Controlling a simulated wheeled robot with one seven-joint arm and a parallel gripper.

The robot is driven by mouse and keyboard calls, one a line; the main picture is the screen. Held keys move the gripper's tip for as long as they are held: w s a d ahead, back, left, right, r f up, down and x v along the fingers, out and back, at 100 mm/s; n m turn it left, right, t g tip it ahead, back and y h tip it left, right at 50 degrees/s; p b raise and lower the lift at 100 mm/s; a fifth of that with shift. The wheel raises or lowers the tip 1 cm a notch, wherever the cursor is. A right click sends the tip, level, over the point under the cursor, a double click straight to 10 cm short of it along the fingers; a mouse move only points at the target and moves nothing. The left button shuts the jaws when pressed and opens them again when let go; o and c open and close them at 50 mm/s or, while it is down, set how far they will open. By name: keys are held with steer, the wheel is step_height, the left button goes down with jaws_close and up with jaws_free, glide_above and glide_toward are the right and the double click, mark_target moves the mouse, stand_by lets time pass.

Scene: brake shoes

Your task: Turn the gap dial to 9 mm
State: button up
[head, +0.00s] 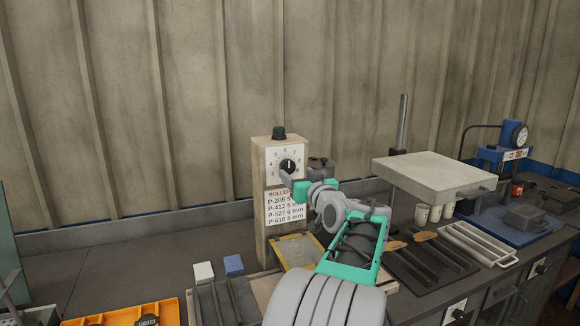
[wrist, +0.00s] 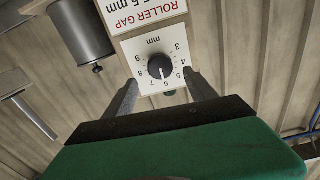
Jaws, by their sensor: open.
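The gap dial (head: 288,165) is a black round knob on a white scale plate, on the front of a beige post. It shows upside down in the wrist view (wrist: 160,66), with a white pointer mark. The pointer is roughly upright, near the 6 at the top of the scale. My gripper (wrist: 160,77) is open, with one finger on each side of the knob in the picture. I cannot tell whether the fingers touch it. In the head view my gripper (head: 290,178) is at the lower part of the scale plate and hides some of it.
A "ROLLER GAP" card (head: 284,207) hangs below the dial. A green knob (head: 279,133) tops the post. A pale raised plate (head: 435,171) stands to the right. White and blue blocks (head: 233,264) and an orange tray (head: 120,314) lie left on the bench.

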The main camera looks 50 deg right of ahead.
mark_target(289, 168)
steer(key=p+x, duration=0.2)
steer(key=x, duration=0.4)
steer(key=shift+w, duration=0.1)
steer(key=shift+c, duration=0.5)
steer(key=c, duration=1.2)
steer(key=shift+d, duration=0.1)
steer(key=shift+c, duration=0.5)
steer(key=shift+f, duration=0.1)
